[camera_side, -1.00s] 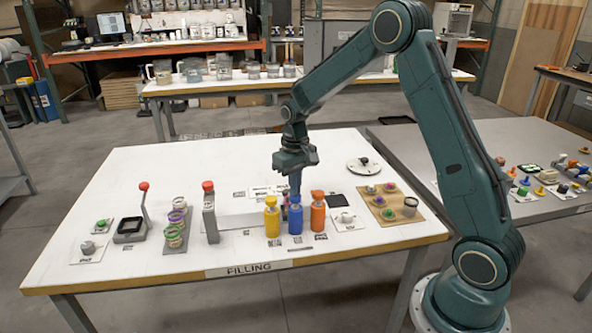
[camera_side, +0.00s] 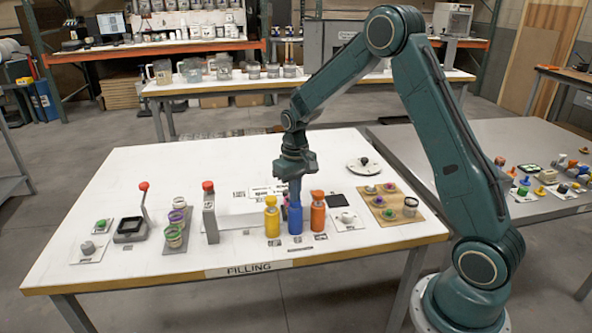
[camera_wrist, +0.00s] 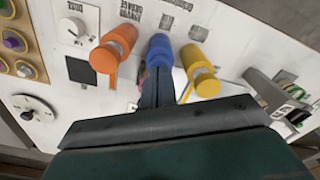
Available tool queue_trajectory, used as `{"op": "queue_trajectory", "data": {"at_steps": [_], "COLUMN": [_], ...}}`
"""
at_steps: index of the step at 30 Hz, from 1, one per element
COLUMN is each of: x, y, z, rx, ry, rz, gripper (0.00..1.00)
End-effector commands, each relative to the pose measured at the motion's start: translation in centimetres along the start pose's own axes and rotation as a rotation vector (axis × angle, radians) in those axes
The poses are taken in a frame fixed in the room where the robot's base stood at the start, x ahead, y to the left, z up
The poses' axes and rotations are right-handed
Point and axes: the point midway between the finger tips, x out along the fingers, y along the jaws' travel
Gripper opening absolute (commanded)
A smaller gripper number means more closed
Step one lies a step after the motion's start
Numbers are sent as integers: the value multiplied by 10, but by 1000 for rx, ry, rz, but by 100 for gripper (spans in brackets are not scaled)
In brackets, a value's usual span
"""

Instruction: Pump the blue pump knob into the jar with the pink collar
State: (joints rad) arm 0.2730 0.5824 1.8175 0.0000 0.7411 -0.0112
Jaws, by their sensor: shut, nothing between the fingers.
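The blue pump (camera_side: 295,226) stands between the yellow pump (camera_side: 272,222) and the orange pump (camera_side: 317,217) on the white table. My gripper (camera_side: 295,202) points straight down over the blue pump, fingers shut and empty. Its tips are at the blue knob and hide much of it; the exact contact cannot be told. In the wrist view the blue pump (camera_wrist: 159,48) shows just beyond my shut fingers (camera_wrist: 156,72). A small pinkish patch (camera_side: 283,213) shows behind and between the yellow and blue pumps, mostly hidden; I cannot tell whether it is the pink-collared jar.
A rack with several collared jars (camera_side: 175,232) and a grey red-topped lever post (camera_side: 209,213) stand to the left. A dial card (camera_side: 347,218) and a wooden tray (camera_side: 412,222) with small pieces lie to the right. The table front is mostly clear.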

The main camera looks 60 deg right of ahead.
Motion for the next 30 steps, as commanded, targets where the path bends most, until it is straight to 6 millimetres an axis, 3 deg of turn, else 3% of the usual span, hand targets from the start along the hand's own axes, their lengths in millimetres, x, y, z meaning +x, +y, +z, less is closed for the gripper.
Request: {"op": "queue_trajectory", "data": {"at_steps": [30], "x": [-28], "y": [0], "z": [0], "rx": [0], "ry": [-1], "rz": [0], "gripper": [0]}}
